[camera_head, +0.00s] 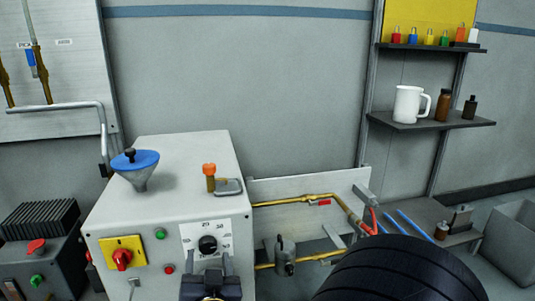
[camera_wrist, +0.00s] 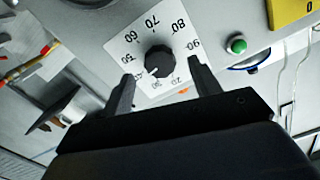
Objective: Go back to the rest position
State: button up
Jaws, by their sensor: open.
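My gripper (camera_head: 209,258) is open and empty at the front of the white machine box (camera_head: 195,165), just below the black dial knob (camera_head: 208,245). In the wrist view my gripper (camera_wrist: 161,68) has its two dark fingers apart, one on each side of the knob (camera_wrist: 160,62). The knob sits on a white scale plate (camera_wrist: 129,45) with printed numbers. I cannot tell whether the fingers touch the knob.
A yellow plate with a red switch (camera_head: 122,257) and a green button (camera_head: 160,233) are left of the dial. A blue funnel (camera_head: 135,160) and an orange-topped valve (camera_head: 209,172) stand on the box. Brass pipes (camera_head: 290,201) run to the right. A mug (camera_head: 407,104) stands on a shelf.

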jog(key=shift+x, duration=1.5)
